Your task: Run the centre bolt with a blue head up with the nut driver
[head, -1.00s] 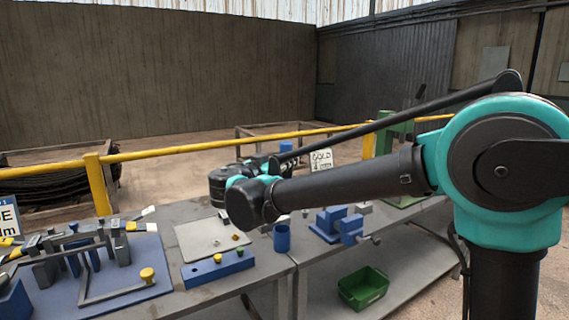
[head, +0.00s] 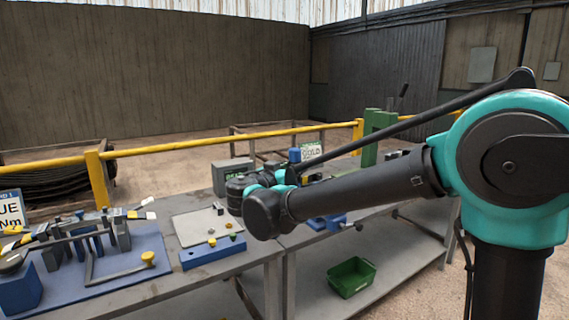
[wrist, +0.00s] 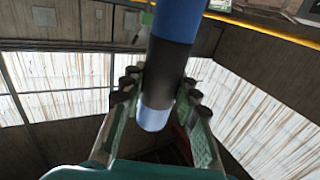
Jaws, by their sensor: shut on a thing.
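My gripper (wrist: 158,88) is shut on a thick rod with blue and black bands, which I take for the nut driver (wrist: 180,20). In the wrist view the driver runs between both fingers, with a pale blue end below them and the rest leaving the top edge. In the head view a small blue piece (head: 295,155) shows behind my wrist, probably part of the driver; my fingers are hidden there. A centre bolt with a blue head cannot be made out. A fixture of grey blocks and bars (head: 115,236) stands on a blue mat (head: 150,292) at left.
A sign reading "UE Nm" (head: 9,210) stands at far left. A pale tray (head: 190,226), a blue block with coloured knobs (head: 212,254) and a blue vise-like piece (head: 328,222) are on the benches. A green bin (head: 351,277) sits lower. A yellow rail (head: 200,144) runs behind.

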